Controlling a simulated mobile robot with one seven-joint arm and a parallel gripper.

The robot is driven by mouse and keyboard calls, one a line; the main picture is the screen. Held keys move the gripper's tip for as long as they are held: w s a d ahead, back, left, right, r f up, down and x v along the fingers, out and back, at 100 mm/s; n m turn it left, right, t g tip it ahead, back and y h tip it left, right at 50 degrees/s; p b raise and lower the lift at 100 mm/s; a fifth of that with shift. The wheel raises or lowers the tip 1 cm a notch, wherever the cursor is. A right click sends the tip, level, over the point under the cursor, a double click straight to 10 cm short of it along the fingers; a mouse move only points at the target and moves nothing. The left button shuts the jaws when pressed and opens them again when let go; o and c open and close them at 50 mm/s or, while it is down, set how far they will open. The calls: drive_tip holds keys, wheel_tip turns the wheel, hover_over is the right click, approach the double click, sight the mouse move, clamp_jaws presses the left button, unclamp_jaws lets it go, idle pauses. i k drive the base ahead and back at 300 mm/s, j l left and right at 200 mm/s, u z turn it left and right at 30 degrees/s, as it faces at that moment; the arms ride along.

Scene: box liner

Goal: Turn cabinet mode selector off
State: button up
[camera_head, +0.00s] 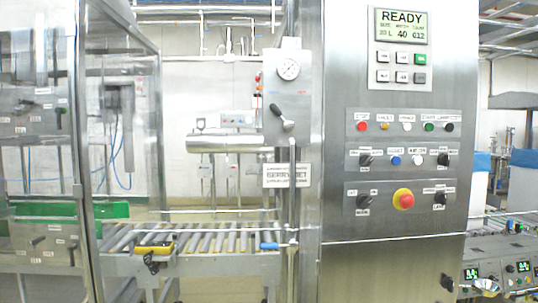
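The steel control cabinet (388,262) stands at centre right, facing me. Its lowest panel has a black rotary knob on the left (363,202), whose small label below may read "MODE". A similar black knob (440,198) is on the right of that panel. The knobs' exact pointer positions are too small to read. The panel above has two more black knobs, one on the left (365,160) and one on the right (443,160). My gripper is not in view.
A red emergency button with a yellow collar (403,199) sits between the lower knobs. The display (402,27) reads "READY". A gauge and lever panel (287,95) adjoins the cabinet on the left. A roller conveyor (200,242) and glass enclosure (125,110) lie further left.

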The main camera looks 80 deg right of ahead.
sight(365, 160)
drive_tip(key=z, duration=3.4)
